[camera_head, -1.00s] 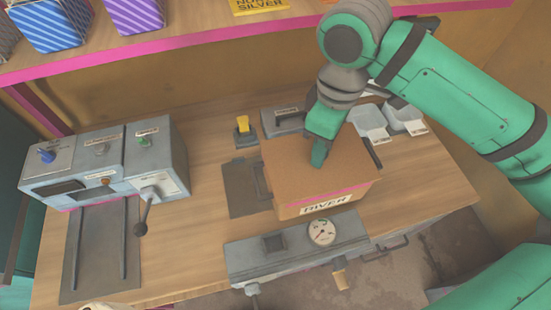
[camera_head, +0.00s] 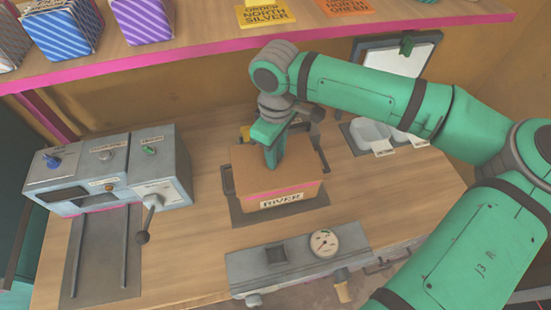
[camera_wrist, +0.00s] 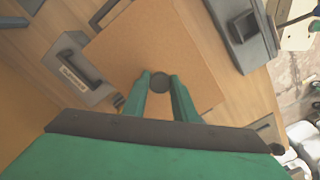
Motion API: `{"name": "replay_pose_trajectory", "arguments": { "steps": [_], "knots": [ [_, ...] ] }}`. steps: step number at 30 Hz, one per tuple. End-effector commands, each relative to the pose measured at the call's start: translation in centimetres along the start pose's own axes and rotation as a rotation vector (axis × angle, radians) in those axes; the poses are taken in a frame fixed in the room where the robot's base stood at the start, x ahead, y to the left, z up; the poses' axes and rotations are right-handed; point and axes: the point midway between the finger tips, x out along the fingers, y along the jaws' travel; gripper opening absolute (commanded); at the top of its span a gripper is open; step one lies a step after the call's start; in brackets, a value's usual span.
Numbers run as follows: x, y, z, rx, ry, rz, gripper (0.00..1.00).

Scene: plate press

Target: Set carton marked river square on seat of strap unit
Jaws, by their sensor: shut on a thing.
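The brown carton (camera_head: 250,178) has a pink stripe and a label reading RIVER on its front. It is upright over a dark flat plate (camera_head: 240,213) with a bracket at its left side. The plate's edges show around the carton's front; I cannot tell whether the carton touches it. My gripper (camera_head: 272,160) points down at the carton's top. In the wrist view my gripper (camera_wrist: 160,97) has its fingers on either side of a dark round knob (camera_wrist: 160,82) on the carton top (camera_wrist: 125,55). No label naming the strap unit is readable.
A grey unit (camera_head: 160,175) with a lever and rails stands left. A grey box with a dial (camera_head: 300,262) is at the front edge. Pale trays (camera_head: 370,133) lie behind right. A pink-edged shelf (camera_head: 200,50) with boxes runs along the back. Bare tabletop lies between left unit and plate.

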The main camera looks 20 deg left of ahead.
Motion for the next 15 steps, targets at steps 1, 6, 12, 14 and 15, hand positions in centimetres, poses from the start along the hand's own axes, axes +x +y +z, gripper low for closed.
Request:
{"name": "replay_pose_trajectory", "arguments": {
  "steps": [1,6,12,14,15],
  "knots": [
    [0.7,0.0,-0.1,-0.001,-0.002,-0.001,0.00],
    [2.8,-0.1,-0.1,-0.002,0.000,0.000,0.00],
    [3.1,-0.1,-0.1,-0.001,0.000,0.001,0.00],
    [3.1,-0.1,-0.1,-0.001,0.000,0.001,0.00],
    [3.1,-0.1,-0.1,-0.001,0.001,0.000,0.00]
  ]
}}
